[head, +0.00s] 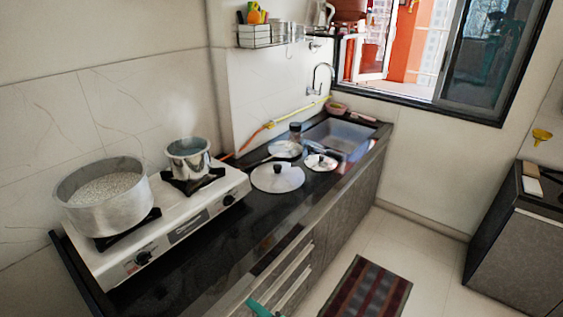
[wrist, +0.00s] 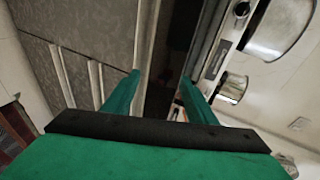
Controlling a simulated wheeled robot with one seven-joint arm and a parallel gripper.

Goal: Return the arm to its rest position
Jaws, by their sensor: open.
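My gripper (wrist: 160,77) shows in the wrist view with its two teal fingers apart and nothing between them. Behind the fingers are the dark counter edge and the grey cabinet fronts (wrist: 85,35). In the head view only a small teal part of my arm or gripper shows at the bottom edge, in front of the cabinet drawers; the rest is out of frame. A reddish-brown clay pot (head: 350,9) stands at the top by the window, partly cut off by the frame.
A white stove (head: 180,228) on the black counter (head: 225,240) carries a large pot (head: 108,192) and a small pot (head: 188,157). Lids (head: 277,179) lie near the sink (head: 340,137). A striped mat (head: 367,290) lies on open floor. A dark cabinet (head: 515,245) stands right.

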